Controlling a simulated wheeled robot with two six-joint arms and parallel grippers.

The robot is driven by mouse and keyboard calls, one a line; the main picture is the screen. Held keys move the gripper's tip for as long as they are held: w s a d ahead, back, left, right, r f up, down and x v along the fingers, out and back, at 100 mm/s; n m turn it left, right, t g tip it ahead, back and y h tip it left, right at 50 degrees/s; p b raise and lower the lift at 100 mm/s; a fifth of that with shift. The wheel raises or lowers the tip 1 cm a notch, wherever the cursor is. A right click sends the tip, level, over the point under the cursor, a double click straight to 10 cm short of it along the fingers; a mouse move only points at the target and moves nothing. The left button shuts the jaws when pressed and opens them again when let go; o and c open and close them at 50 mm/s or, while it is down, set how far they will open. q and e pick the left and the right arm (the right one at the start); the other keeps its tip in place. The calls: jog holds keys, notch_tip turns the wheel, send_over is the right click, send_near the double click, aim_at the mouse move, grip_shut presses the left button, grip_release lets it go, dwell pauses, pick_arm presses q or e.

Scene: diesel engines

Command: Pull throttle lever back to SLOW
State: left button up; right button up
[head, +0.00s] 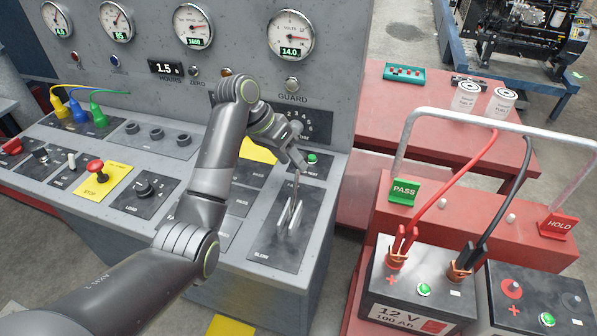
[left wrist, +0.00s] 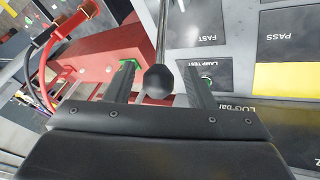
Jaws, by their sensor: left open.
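The throttle lever (head: 296,188) is a thin metal rod rising from a slotted dark plate (head: 270,240) on the console's right end. SLOW is printed at the plate's near end. The FAST label (left wrist: 207,40) shows in the left wrist view. My left gripper (head: 299,165) is at the lever's upper end, coming from the far side of the arm's bend. In the left wrist view the round black knob (left wrist: 158,80) lies between the two open fingers (left wrist: 160,85), with gaps on both sides. In the head view the gripper hides the knob. My right gripper is not seen.
The gauge panel (head: 240,65) stands behind the console. A green LAMP TEST button (head: 312,158) is close beside my left gripper. A red STOP knob (head: 95,167) and a LOAD dial (head: 145,189) are to the left. A red battery stand (head: 470,220) is to the right.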

aim_at(296, 185)
pick_arm(q)
jog(key=shift+x, duration=2.3)
